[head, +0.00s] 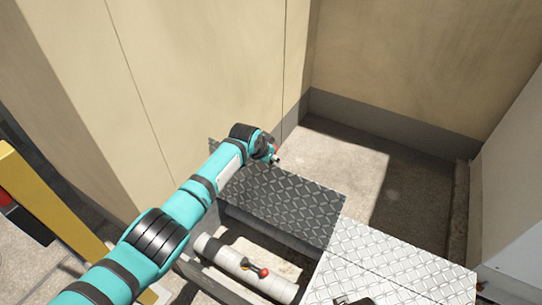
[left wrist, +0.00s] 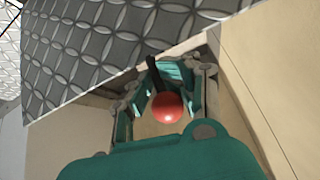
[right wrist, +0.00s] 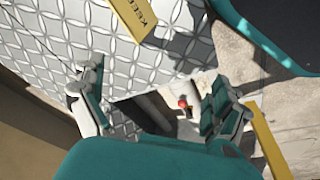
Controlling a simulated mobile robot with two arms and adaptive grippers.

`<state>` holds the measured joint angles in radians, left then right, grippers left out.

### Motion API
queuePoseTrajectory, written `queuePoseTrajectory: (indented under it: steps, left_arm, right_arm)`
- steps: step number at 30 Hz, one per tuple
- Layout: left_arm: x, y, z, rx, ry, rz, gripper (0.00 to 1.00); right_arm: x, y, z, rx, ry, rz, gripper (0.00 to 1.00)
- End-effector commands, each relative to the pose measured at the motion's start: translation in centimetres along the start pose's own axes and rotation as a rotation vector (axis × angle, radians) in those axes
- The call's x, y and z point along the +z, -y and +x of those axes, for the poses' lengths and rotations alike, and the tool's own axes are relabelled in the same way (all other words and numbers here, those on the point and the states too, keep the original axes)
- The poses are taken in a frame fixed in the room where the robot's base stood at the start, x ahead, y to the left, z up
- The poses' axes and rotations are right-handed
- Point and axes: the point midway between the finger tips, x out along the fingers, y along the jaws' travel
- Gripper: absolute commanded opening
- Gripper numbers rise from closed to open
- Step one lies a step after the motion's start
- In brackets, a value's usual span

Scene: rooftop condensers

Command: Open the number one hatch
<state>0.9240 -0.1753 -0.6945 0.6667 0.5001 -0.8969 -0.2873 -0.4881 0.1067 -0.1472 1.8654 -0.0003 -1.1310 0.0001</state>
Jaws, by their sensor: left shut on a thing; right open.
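A dark diamond-plate panel (head: 285,195) lies in shade beyond an open bay; I cannot tell whether it is tilted. It fills the top of the left wrist view (left wrist: 100,45). My left gripper (head: 272,155) is at its far left corner. In the left wrist view that gripper (left wrist: 165,85) is shut on a black lever with a red ball knob (left wrist: 167,107). My right gripper (right wrist: 155,95) is open and empty over bright diamond plate (right wrist: 100,30). No hatch number is readable.
A pale pipe (head: 240,268) with a red-knobbed valve lever (head: 263,272) lies in the bay; the knob also shows in the right wrist view (right wrist: 182,102). Bright plate (head: 390,270) is at right. Beige walls (head: 210,60) and a yellow post (head: 50,210) stand around.

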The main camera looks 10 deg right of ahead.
Motion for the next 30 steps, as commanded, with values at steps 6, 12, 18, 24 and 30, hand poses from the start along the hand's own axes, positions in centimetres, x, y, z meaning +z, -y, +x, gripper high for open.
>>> queuePoseTrajectory:
  steps: [6,12,18,24,30]
  left_arm:
    - [-1.2,-0.1,-0.5,-0.002,-0.023,0.008,0.39]
    - [-0.8,0.0,-0.3,-0.002,-0.016,0.005,0.52]
    - [-0.6,0.0,-0.3,-0.002,-0.013,0.004,0.52]
    - [-0.6,0.1,-1.4,-0.001,-0.014,0.003,0.52]
    - [-0.6,0.1,-4.1,-0.003,-0.016,0.004,0.52]
  right_arm:
    - [0.0,0.0,-0.1,-0.001,0.0,0.0,1.0]
    - [0.0,0.0,0.0,-0.001,0.0,0.0,1.0]
    - [-0.1,-0.1,0.0,0.001,-0.003,0.001,1.0]
    - [-0.1,-0.1,0.0,0.001,-0.002,0.001,1.0]
    - [-0.1,-0.1,0.0,0.001,-0.001,0.001,1.0]
